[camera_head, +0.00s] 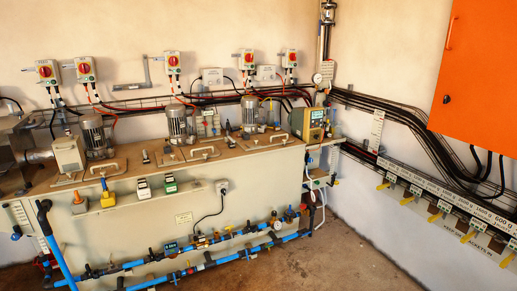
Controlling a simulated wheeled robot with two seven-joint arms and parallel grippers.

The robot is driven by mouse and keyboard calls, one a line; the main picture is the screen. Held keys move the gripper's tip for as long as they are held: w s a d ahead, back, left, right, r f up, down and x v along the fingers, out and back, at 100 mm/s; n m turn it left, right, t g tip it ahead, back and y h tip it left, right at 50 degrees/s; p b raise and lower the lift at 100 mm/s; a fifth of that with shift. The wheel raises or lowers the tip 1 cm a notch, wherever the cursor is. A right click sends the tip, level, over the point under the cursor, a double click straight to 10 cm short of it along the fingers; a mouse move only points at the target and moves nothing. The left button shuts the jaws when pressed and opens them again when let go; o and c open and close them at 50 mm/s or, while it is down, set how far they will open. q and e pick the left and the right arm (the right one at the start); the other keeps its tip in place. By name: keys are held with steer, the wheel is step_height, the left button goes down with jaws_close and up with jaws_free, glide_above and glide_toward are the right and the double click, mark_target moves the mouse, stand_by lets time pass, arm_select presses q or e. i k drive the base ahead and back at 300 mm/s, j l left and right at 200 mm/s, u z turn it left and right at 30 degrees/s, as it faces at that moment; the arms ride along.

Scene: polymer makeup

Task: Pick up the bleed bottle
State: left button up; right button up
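I cannot pick out the bleed bottle for sure; items that could be bottles are too small to tell. Small grey-white containers (211,124) stand at the back of the tank top between two motors. Neither of my grippers is in view, and nothing is seen held.
A long beige tank (245,190) with motors (176,121) on top fills the left and middle. Blue pipes (205,262) run low along its front. The brown floor (340,262) is clear at front right.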

mark_target(338, 131)
steer(key=i+l+u, duration=0.25)
steer(key=i+l, duration=0.45)
steer(key=i+l+u, duration=0.3)
steer(key=i+l, duration=2.45)
steer(key=l+u, duration=0.05)
steer(key=l, duration=0.05)
